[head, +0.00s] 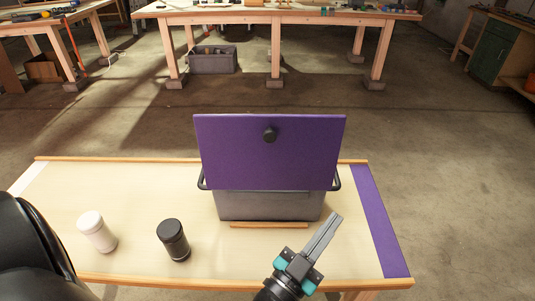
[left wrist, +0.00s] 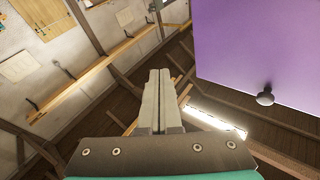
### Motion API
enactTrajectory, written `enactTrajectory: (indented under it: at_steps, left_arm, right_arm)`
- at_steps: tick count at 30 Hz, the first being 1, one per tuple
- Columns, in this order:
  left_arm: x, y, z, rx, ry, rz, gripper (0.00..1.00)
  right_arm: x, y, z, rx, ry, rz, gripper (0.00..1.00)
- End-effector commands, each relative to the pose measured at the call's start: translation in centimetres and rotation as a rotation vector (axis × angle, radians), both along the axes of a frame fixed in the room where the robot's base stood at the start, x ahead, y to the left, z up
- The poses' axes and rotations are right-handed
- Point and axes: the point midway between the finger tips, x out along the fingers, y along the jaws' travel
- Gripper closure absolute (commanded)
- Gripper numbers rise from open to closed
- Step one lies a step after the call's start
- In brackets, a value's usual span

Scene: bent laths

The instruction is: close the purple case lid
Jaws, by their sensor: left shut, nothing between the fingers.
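The purple lid (head: 270,155) with a round black knob (head: 269,135) stands raised and open, tilted above the grey case (head: 270,206) on the table. It hides the case's inside and the hinge. The lid (left wrist: 260,45) also fills the upper right of the left wrist view, with its knob (left wrist: 265,97) at the right. My left gripper (head: 335,217) is shut and empty, in front of the case's right front corner, apart from the lid. Its fingers (left wrist: 157,75) lie together in the left wrist view. My right gripper is not in view.
A white canister (head: 96,231) and a black canister (head: 173,240) stand left of the case. A wooden strip (head: 269,225) lies along its front. The table has a purple band (head: 380,220) at its right end. Workbenches stand far back.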

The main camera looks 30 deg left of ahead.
Motion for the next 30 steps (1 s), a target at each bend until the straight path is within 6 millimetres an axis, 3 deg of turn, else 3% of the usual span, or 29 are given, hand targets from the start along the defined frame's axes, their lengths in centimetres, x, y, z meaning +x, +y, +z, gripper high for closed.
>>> enactTrajectory:
  at_steps: [5,12,19,24,30]
  left_arm:
    - [-1.4,2.7,1.4,-0.026,-0.183,0.153,1.0]
    - [-4.8,6.8,2.4,-0.04,-0.392,0.401,1.0]
    - [-7.5,9.1,2.5,-0.038,-0.497,0.557,1.0]
    - [-7.6,9.7,3.0,-0.038,-0.515,0.586,1.0]
    - [-5.7,10.8,5.3,-0.04,-0.52,0.584,1.0]
  right_arm:
    - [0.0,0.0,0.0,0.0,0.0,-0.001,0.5]
    - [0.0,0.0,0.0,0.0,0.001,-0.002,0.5]
    - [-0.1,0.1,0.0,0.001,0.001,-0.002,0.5]
    - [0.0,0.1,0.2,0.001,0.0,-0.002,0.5]
    - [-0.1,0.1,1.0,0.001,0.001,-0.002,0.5]
